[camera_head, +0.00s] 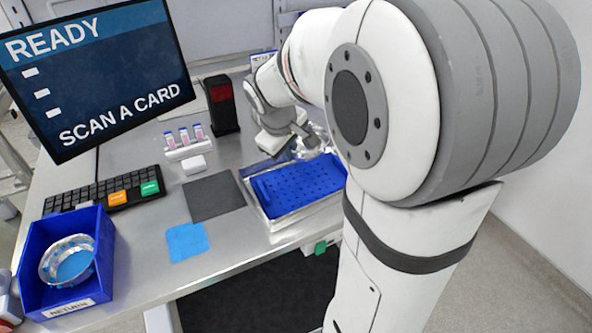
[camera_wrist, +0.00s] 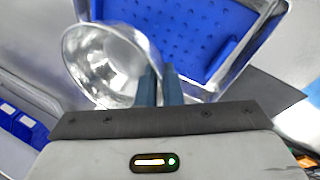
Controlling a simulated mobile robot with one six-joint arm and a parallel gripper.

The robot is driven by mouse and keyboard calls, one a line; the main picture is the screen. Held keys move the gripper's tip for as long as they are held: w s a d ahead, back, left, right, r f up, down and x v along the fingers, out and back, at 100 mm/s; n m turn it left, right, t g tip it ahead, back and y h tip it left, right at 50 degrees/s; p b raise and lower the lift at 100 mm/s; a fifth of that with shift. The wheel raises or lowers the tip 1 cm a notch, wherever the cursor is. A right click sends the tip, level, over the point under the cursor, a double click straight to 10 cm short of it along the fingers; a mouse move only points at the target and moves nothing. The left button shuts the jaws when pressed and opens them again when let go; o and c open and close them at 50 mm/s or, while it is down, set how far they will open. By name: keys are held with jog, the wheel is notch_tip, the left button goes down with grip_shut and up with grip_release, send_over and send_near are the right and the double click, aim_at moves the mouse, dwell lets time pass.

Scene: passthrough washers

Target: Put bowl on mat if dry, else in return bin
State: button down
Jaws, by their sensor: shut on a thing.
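A shiny metal bowl (camera_wrist: 108,62) is in the wrist view, tilted, with its rim between the two fingers of my gripper (camera_wrist: 160,78). My gripper is shut on that rim. In the head view the bowl (camera_head: 318,143) is partly hidden by my arm, at the far side of the blue perforated tray. Its inside looks bright and reflective; I cannot tell whether it is wet. The dark grey mat (camera_head: 213,196) lies flat and bare in the middle of the table. The blue return bin (camera_head: 37,287) stands at the front left and holds another metal bowl (camera_head: 50,264) with blue inside.
A blue perforated sheet (camera_head: 295,190) lies in a metal tray (camera_head: 285,221) right of the mat. A blue cloth (camera_head: 187,242) lies in front of the mat. A keyboard (camera_head: 80,200), screen (camera_head: 95,75), small vial rack (camera_head: 186,152) and black-red device (camera_head: 222,105) stand behind.

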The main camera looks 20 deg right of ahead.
aim_at(292, 187)
notch_tip(292, 187, down, 9)
jog(key=shift+f, duration=0.1)
dwell(0.3)
jog(key=shift+f+b, duration=0.2)
jog(key=shift+b, duration=0.25)
jog(key=c, duration=1.6)
grip_release()
jog(key=shift+d, duration=0.1)
jog(key=shift+r, duration=0.15)
jog(key=shift+r, duration=0.25)
jog(key=p+v, duration=0.1)
jog(key=v, duration=1)
jog(key=s+a+m+y, duration=0.1)
jog(key=s+a, duration=0.1)
jog(key=s, duration=0.3)
jog(key=s+a+f+m+y, duration=0.1)
jog(key=s+a+m, duration=0.1)
jog(key=s, duration=0.3)
jog(key=s+a+m+y, duration=0.1)
jog(key=s+a+m, duration=0.1)
jog(key=s, duration=0.2)
jog(key=shift+s+f, duration=0.35)
jog(key=shift+s, duration=0.05)
